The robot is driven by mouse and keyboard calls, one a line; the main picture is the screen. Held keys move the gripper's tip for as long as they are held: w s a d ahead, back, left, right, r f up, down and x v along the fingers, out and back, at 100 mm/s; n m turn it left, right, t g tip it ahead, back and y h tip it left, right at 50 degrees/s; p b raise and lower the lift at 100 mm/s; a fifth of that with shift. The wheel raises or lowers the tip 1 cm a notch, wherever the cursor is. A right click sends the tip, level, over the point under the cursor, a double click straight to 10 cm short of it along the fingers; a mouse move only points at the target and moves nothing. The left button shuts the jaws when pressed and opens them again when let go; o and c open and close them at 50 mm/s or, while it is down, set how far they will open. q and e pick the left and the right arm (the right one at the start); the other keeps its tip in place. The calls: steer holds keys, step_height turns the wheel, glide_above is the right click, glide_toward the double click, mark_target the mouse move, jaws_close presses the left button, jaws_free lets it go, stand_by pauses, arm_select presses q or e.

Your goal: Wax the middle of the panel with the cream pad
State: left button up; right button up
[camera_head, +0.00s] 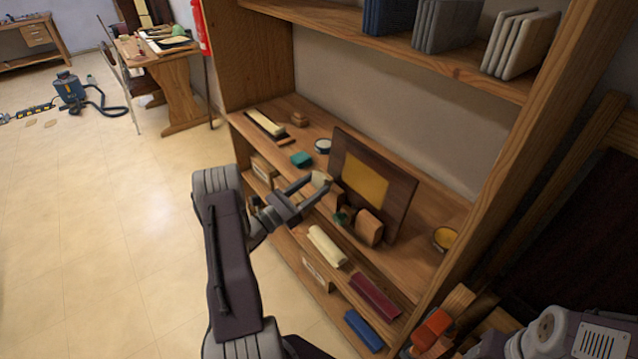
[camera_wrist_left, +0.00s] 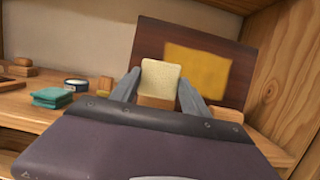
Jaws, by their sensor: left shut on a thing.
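The panel (camera_head: 407,188) is a dark wooden board leaning upright on the shelf, with a yellow rectangle (camera_head: 366,182) in its middle. Both panel (camera_wrist_left: 150,45) and yellow rectangle (camera_wrist_left: 205,68) show in the left wrist view. My left gripper (camera_head: 318,186) is shut on the cream pad (camera_head: 322,178), at the panel's left side in the head view. In the left wrist view the pad (camera_wrist_left: 160,80) sits between the fingers and overlaps the rectangle's left edge. I cannot tell whether it touches the panel. My right gripper is not in view.
Wooden blocks (camera_head: 369,228) stand just before the panel. A teal cloth (camera_head: 302,159) and round tin (camera_head: 323,146) lie left of it; an amber tin (camera_head: 445,238) is at right. An upper shelf (camera_head: 400,43) with books hangs above. Rolled cloths (camera_head: 327,246) lie on the lower shelf.

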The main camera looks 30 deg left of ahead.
arm_select(q)
steer(key=shift+s+a+r+p, duration=0.15)
steer(key=shift+s+a, duration=0.15)
steer(key=shift+s, duration=0.45)
steer(key=shift+s+a+r+p, duration=0.15)
steer(key=shift+s+a, duration=0.15)
steer(key=shift+s, duration=0.4)
steer(key=shift+w+d+f, duration=0.1)
steer(key=shift+d, duration=0.05)
